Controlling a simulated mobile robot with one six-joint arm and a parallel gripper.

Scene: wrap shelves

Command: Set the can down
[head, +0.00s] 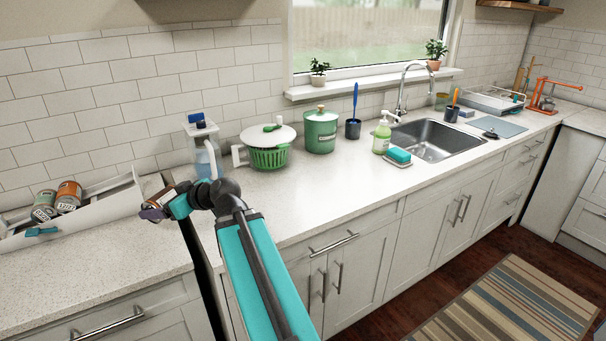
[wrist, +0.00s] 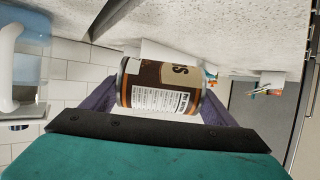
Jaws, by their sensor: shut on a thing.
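My gripper (head: 158,208) is shut on a can (wrist: 160,88) with a brown, black and white label. In the wrist view the can lies across the picture between the two purple fingers, with its printed panel facing the camera. In the head view the held can (head: 162,197) is small and partly covered by my gripper. It is over the counter near the gap, to the right of the white rack (head: 95,212). Whether the can touches the counter cannot be told.
An orange can (head: 69,196) and a green-labelled can (head: 44,206) lie at the rack. A dark gap (head: 197,250) splits the counters. The left counter's front (head: 110,265) is clear.

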